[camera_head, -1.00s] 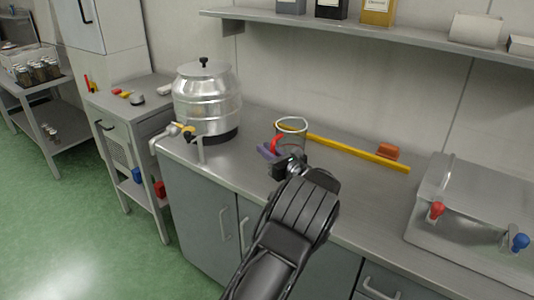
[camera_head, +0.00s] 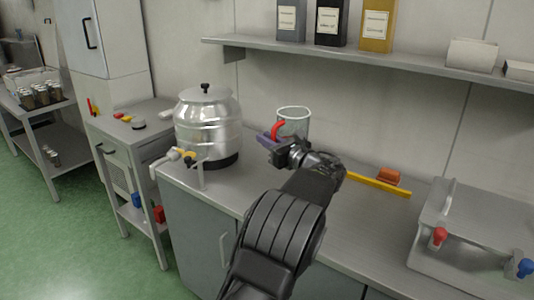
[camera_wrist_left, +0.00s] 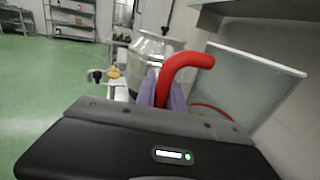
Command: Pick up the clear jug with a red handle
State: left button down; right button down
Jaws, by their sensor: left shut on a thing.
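The clear jug (camera_head: 294,118) with a red handle is in the head view, above the counter near its back. Its red handle (camera_wrist_left: 184,70) and its clear wall (camera_wrist_left: 248,88) fill the right of the left wrist view. My left gripper (camera_head: 272,138) is shut on the red handle, with its purple finger pads (camera_wrist_left: 165,97) on either side of it. The jug looks roughly upright in the head view. My gripper and forearm hide its lower part. My right gripper is not in view.
A steel drum with a tap (camera_head: 207,125) stands left of the jug on the counter. A yellow bar (camera_head: 380,184) and an orange block (camera_head: 388,176) lie to the right. A wall shelf (camera_head: 370,62) runs above.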

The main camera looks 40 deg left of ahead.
pick_arm(q)
notch_tip(320, 180, up, 14)
jog(key=shift+p, duration=0.4)
dwell(0.3)
jog(key=shift+r, duration=0.1)
dwell(1.1)
